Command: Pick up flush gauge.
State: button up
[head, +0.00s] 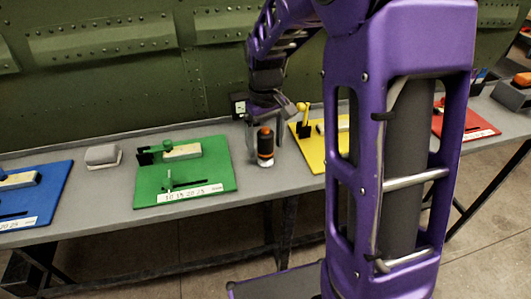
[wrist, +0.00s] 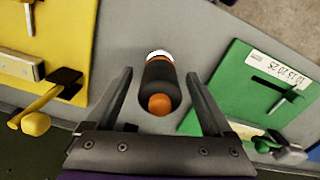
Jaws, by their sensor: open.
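The flush gauge appears to be the dark upright cylinder (head: 265,146) with an orange top, an orange band and a white base. It stands on the grey bench between the green and yellow boards. In the wrist view the gauge (wrist: 160,75) lies between the two fingers, with its orange knob toward the palm. My gripper (head: 264,152) is open, pointing down with one finger on each side of the gauge. In the wrist view my gripper (wrist: 158,76) shows gaps between both fingers and the gauge.
A green board (head: 215,178) with clamp parts lies left of the gauge, a yellow board (head: 310,158) right. Farther off are a blue board (head: 52,190), a grey block (head: 103,156) and a red board (head: 465,122). A green riveted panel (head: 120,85) rises behind the bench (head: 110,200).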

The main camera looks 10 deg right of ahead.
jog(key=shift+f, duration=0.5)
grip_shut()
jog(key=shift+r, duration=0.15)
